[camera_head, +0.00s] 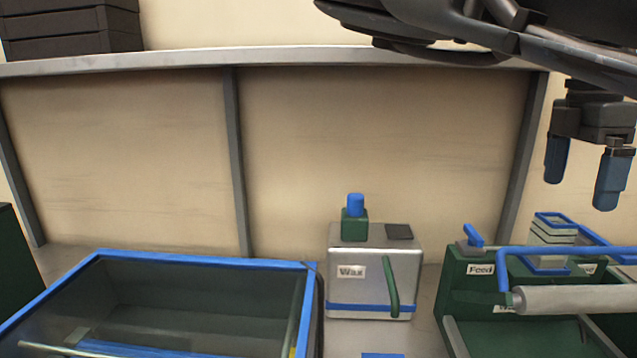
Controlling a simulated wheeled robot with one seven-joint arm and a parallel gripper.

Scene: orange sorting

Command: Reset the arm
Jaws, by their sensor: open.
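My gripper (584,180) hangs at the right side of the head view, with its two blue fingers pointing down and apart. It is open and nothing shows between the fingers. My dark arm comes in from the top right corner above it. The gripper is in the air above the green machine labelled "Feed" (455,290), apart from it. No oranges are visible in this view.
A dark bin with a blue rim (205,258) fills the lower left. A metal box labelled "Wax" (372,275) stands in the middle. The green machine has a pale roller (575,299). A grey shelf (300,58) runs along the back, with dark crates (70,30) on it.

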